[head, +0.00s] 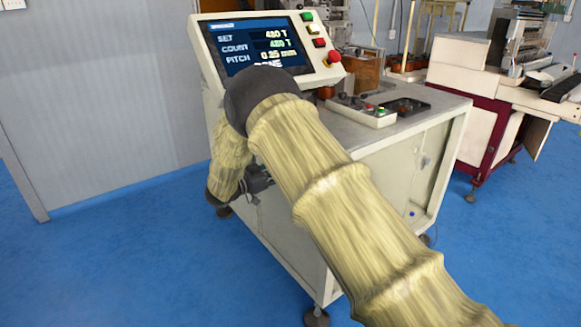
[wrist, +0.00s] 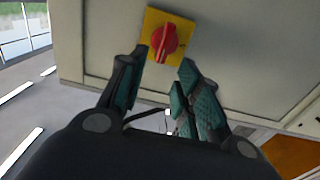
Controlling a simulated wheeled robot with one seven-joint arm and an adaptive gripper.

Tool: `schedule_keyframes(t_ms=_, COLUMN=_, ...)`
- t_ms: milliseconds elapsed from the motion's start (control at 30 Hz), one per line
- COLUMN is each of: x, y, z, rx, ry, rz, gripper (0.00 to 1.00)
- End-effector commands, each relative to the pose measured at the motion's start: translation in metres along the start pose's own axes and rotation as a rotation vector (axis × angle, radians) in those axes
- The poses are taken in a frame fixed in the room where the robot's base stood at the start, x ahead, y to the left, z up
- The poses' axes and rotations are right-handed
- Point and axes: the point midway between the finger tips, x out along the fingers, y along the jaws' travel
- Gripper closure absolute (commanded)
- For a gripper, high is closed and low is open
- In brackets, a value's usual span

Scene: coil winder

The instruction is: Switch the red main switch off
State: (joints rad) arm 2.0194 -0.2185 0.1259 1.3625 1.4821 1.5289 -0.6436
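The red main switch (wrist: 169,41) is a red rotary knob on a yellow square plate (wrist: 152,20). It shows at the top of the wrist view, on the pale cabinet panel. My gripper (wrist: 163,72) is open, its two green-padded fingers pointing at the switch. The fingertips lie just below the knob in the picture, one to each side; I cannot tell whether they touch it. In the head view the switch is hidden behind my arm, and only a dark part of my gripper (head: 258,180) shows beside the cabinet.
The coil winder cabinet (head: 290,235) carries a tilted screen (head: 255,48) reading "DONE", coloured buttons and a red mushroom button (head: 333,56). A control box (head: 365,110) sits on its top. Another machine (head: 490,115) stands at the right. Blue floor (head: 130,255) is clear at the left.

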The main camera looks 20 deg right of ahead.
Motion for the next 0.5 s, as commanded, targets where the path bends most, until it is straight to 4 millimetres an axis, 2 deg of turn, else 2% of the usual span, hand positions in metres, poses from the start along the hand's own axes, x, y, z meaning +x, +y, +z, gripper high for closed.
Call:
schedule_keyframes(t_ms=200, x=0.027, y=0.0, z=0.0, rx=0.0, ry=0.0, rz=0.0, gripper=0.67)
schedule_keyframes(t_ms=500, x=0.038, y=0.0, z=0.001, rx=-0.001, ry=0.0, rz=0.0, gripper=0.67)
